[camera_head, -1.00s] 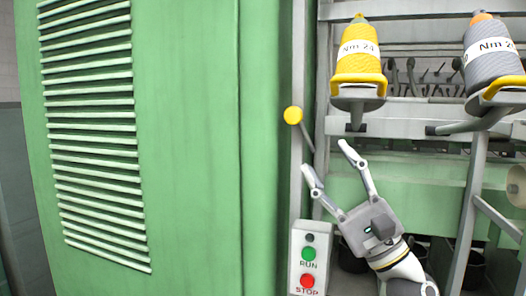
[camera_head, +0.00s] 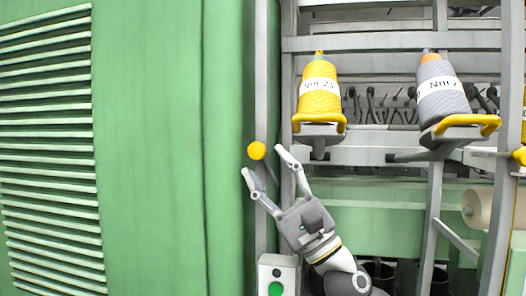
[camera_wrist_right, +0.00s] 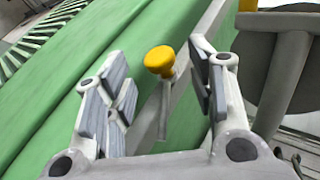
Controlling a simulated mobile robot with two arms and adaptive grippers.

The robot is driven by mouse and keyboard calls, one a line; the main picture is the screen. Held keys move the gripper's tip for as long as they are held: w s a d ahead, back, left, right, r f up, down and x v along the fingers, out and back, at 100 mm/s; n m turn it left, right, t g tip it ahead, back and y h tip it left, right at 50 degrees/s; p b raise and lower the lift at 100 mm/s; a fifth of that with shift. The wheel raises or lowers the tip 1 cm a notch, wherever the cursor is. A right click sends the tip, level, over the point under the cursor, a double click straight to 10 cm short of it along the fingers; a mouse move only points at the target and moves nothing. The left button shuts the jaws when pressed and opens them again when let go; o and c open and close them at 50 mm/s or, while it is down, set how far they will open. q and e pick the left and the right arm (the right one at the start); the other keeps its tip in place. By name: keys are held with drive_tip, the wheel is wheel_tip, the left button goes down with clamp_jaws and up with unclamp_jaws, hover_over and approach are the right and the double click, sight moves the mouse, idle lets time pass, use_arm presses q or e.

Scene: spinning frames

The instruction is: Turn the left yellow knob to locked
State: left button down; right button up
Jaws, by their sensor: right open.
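The left yellow knob (camera_head: 257,151) is a round ball on a thin grey lever, mounted at the grey post beside the green cabinet. In the wrist view the knob (camera_wrist_right: 160,61) shows between and beyond my fingers, with its lever running down from it. My right gripper (camera_head: 262,162) is open just below and in front of the knob; in the wrist view its two fingers (camera_wrist_right: 160,85) stand apart on either side of the knob's line. I see no clear contact. My left gripper is not in view.
A green cabinet (camera_head: 150,150) with vents fills the left. A control box (camera_head: 278,275) with a green button sits below. A yellow yarn cone (camera_head: 320,90) and a grey one (camera_head: 441,92) stand on holders at right. Another yellow knob (camera_head: 520,155) is at the right edge.

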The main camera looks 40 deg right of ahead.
sight(258, 150)
drive_tip(key=shift+p+x, duration=0.4)
drive_tip(key=shift+x, duration=0.8)
drive_tip(key=shift+c, duration=0.3)
